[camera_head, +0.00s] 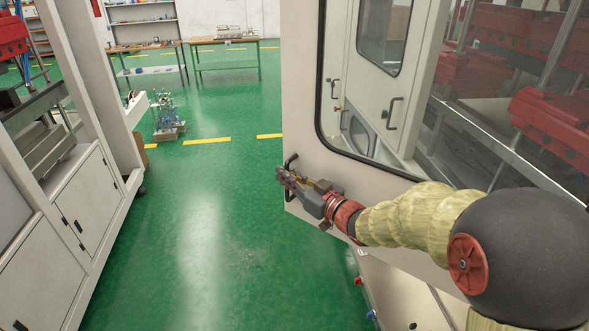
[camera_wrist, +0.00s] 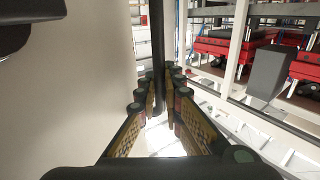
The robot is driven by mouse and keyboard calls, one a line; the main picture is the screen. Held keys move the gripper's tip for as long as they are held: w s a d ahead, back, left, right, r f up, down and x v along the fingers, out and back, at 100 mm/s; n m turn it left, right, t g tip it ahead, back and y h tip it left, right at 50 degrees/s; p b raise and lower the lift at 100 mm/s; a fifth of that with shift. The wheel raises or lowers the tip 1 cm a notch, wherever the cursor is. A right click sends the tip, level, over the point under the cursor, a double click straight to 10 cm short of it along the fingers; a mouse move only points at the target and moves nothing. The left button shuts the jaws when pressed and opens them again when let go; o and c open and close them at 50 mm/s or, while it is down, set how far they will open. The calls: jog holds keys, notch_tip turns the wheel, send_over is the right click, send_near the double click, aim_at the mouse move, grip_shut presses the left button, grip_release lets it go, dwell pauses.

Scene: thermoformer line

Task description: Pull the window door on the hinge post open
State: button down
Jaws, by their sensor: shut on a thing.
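The window door (camera_head: 298,100) is a cream panel with a large black-edged window, in the right half of the head view. Its lower left corner overhangs the green floor, so it appears to stand out from the machine. A dark bar handle (camera_head: 291,160) sits near its left edge. My gripper (camera_head: 284,174) is at this handle. In the wrist view the handle (camera_wrist: 158,50) is a dark upright bar between the fingertips, and my gripper (camera_wrist: 160,85) is shut on it. The door panel (camera_wrist: 75,95) fills the left side there. The hinge post cannot be made out.
A cream machine with cabinet doors (camera_head: 85,205) lines the left side. A green floor aisle (camera_head: 210,240) between it and the door is clear. Workbenches (camera_head: 225,60) stand at the back. A small cart-like item (camera_head: 166,120) is on the floor ahead.

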jog(key=shift+s, duration=0.15)
jog(key=c, duration=1.9)
grip_release()
jog(key=v, duration=1.2)
